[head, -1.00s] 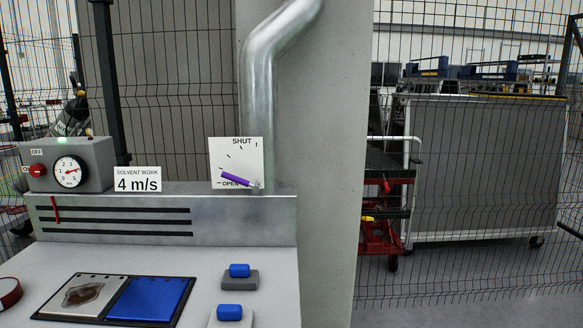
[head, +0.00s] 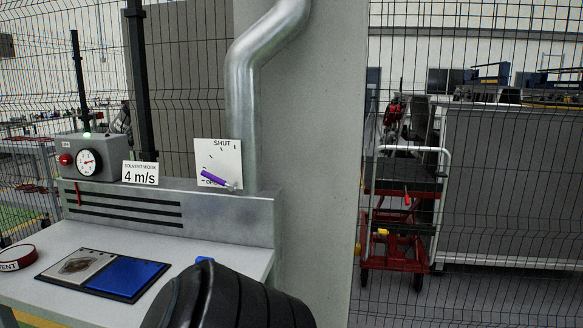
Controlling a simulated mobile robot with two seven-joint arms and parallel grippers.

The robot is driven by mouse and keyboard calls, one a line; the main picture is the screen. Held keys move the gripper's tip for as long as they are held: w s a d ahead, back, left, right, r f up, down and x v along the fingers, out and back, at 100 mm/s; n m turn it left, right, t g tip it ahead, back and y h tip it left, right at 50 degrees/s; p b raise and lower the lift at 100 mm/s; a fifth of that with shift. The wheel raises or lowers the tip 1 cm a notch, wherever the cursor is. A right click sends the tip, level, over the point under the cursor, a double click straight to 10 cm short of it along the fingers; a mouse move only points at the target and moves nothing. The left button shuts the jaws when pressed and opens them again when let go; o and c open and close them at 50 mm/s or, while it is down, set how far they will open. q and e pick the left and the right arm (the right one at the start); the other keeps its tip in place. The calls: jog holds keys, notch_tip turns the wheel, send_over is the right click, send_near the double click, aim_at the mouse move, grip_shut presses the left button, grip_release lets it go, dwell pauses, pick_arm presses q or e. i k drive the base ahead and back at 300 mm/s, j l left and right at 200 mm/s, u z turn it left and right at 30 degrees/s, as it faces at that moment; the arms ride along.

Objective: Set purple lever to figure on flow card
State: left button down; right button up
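The purple lever (head: 213,178) sits on a white square dial plate (head: 217,155) marked SHUT at the top and OPEN at the bottom. It slopes up to the left from its pivot at the plate's lower right, close to OPEN. The flow card (head: 140,173) reads SOLVENT WORK, 4 m/s, and stands on the bench's back ledge. A round gauge (head: 88,162) with a red needle is on the grey box to its left; its figures are too small to read now. A dark ribbed arm part of mine fills the bottom middle. Neither gripper shows.
A grey bench (head: 55,243) carries a tray with a blue pad (head: 125,277) and a red-rimmed round item (head: 16,258). A metal duct (head: 243,110) rises behind the dial beside a concrete pillar (head: 310,160). A red trolley (head: 400,210) stands behind the mesh fence.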

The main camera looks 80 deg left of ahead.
aim_at(214, 178)
jog(key=i+u, duration=0.7)
jog(key=i+l+u, duration=0.15)
jog(key=u, duration=0.2)
jog(key=i+j+u, duration=0.1)
jog(key=u, duration=0.35)
jog(key=i+u, duration=0.55)
jog(key=u, duration=0.3)
